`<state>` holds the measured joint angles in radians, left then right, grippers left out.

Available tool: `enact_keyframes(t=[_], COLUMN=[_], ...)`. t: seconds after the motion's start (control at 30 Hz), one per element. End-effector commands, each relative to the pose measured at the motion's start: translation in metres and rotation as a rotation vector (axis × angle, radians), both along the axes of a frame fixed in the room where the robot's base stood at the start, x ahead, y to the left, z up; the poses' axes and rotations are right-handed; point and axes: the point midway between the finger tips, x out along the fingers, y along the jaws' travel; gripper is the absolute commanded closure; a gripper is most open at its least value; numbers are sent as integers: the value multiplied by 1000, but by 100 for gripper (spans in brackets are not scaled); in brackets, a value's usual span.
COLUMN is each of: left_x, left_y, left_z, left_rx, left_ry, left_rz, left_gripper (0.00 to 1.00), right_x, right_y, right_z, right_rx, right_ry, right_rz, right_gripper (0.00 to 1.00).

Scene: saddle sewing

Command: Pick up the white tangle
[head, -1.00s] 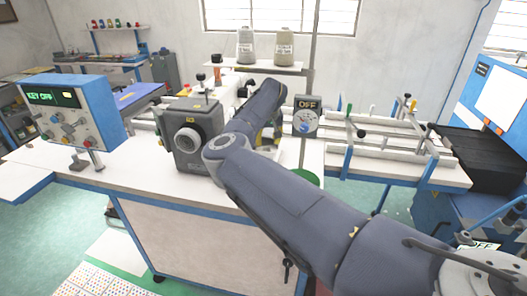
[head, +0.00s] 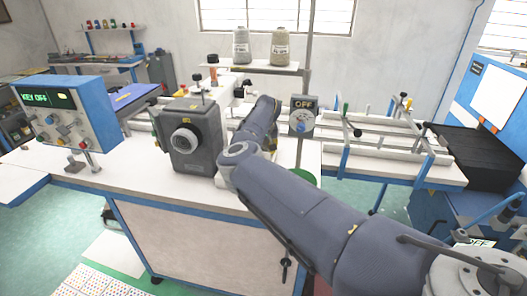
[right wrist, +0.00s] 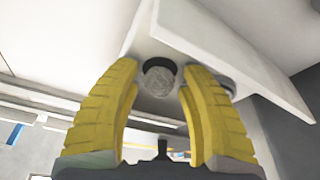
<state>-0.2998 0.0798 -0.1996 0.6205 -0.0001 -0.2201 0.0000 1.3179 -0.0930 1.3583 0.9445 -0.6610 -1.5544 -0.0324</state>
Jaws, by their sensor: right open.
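In the right wrist view, a small, round, grey-white, rough-textured lump (right wrist: 159,82), which looks like the white tangle, shows between the fingers, in front of a dark round opening under a white part. My right gripper (right wrist: 160,70) is open, with one yellow finger on each side of the lump. I see a gap between the lump and each finger. My left gripper is not in view.
A white plate (right wrist: 225,50) overhangs the fingers in the right wrist view. In the head view an OFF dial box (head: 303,117) stands close to the right of my arm. Two thread cones (head: 281,47) stand on a shelf behind. A blue control box (head: 65,112) is at left.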

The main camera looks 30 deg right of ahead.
Motion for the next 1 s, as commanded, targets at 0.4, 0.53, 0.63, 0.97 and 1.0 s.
enact_keyframes(t=[0.4, 0.53, 0.63, 0.97, 1.0], left_x=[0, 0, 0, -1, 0], left_y=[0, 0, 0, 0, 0], left_z=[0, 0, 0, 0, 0], left_rx=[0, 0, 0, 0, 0], left_ry=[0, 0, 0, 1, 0], left_rz=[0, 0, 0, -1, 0], left_gripper=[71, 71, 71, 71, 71], right_x=[0, 0, 0, 2, 2], right_y=[0, 0, 0, 11, 11], right_z=[0, 0, 0, 9, 13], right_rx=[0, 0, 0, 1, 0], right_ry=[0, 0, 0, -1, -2], right_rz=[0, 0, 0, 9, 10], right_gripper=[91, 91, 91, 91, 91])
